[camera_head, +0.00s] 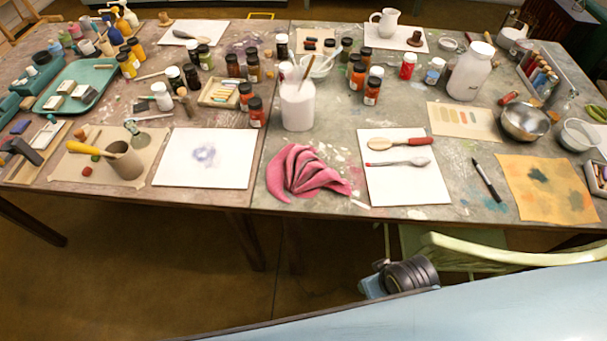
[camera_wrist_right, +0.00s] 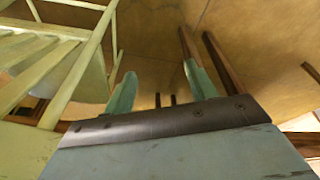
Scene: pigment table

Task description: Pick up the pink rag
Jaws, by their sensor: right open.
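The pink rag (camera_head: 303,173) lies crumpled in folds on the near edge of the worktable, left of a white sheet with two utensils. Nothing covers it in the head view. My right gripper (camera_wrist_right: 160,90) is open and empty in the right wrist view, its two teal fingers apart over the floor. The rag does not show in that view. In the head view, a dark round part of my right arm shows below the table's front edge, right of the rag. My left gripper is not in view.
A pale green chair (camera_head: 480,252) stands at the table's front right and also shows in the right wrist view (camera_wrist_right: 45,85). A white jar (camera_head: 297,106) stands just behind the rag. Paper (camera_head: 204,157) lies to its left.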

